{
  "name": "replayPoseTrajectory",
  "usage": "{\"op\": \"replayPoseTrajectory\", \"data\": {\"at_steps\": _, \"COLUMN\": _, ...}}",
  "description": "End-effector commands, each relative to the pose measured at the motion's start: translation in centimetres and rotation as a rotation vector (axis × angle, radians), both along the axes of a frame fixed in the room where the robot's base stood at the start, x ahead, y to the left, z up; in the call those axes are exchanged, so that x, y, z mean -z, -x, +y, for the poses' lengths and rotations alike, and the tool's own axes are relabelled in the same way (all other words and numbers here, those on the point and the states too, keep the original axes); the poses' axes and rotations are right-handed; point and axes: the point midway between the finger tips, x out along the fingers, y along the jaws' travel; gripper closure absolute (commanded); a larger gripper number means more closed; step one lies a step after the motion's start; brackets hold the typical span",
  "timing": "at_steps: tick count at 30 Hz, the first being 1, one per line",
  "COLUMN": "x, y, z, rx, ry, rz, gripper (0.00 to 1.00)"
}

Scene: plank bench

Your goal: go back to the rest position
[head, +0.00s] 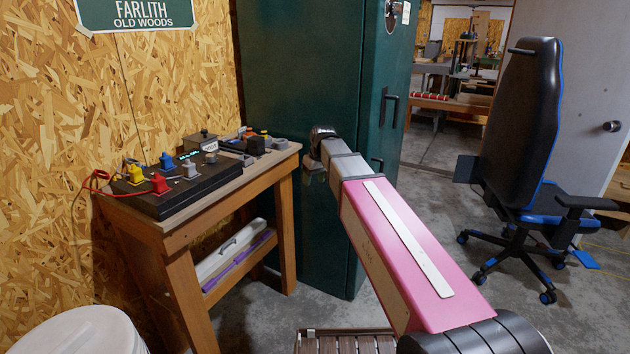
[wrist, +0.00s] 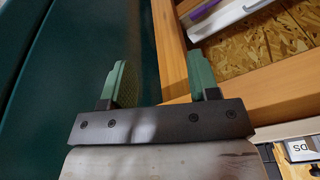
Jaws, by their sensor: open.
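My gripper (wrist: 160,72) is open in the wrist view, its two green fingers wide apart with nothing held between them. Beyond the fingers are the green cabinet side and a wooden bench leg (wrist: 170,45). In the head view my pink arm reaches forward, and its wrist end is beside the right end of the wooden bench (head: 173,232), in front of the green cabinet (head: 345,240). The fingers cannot be made out clearly there.
A black box with coloured plugs (head: 170,192) and small items stand on the bench. Its lower shelf holds a white case (head: 228,252) and a purple strip (head: 238,262). A white bucket (head: 85,332) is at front left, a black-blue chair (head: 525,130) at right. Floor shows between.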

Motion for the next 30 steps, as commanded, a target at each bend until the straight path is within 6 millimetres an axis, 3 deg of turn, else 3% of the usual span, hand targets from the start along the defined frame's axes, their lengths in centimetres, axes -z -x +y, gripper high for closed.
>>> {"op": "replayPoseTrajectory", "data": {"at_steps": 13, "x": 0.5, "y": 0.2, "z": -0.4, "rx": 0.010, "ry": 0.002, "rz": 0.003, "gripper": 0.45}}
{"op": "replayPoseTrajectory", "data": {"at_steps": 17, "x": 1.7, "y": 1.1, "z": -1.4, "rx": 0.033, "ry": 0.008, "rz": 0.012, "gripper": 0.45}}
{"op": "replayPoseTrajectory", "data": {"at_steps": 23, "x": 7.6, "y": 5.2, "z": -6.2, "rx": 0.155, "ry": 0.032, "rz": 0.056, "gripper": 0.45}}
{"op": "replayPoseTrajectory", "data": {"at_steps": 30, "x": 15.0, "y": 12.2, "z": -12.7, "rx": 0.339, "ry": 0.072, "rz": 0.116, "gripper": 0.45}}
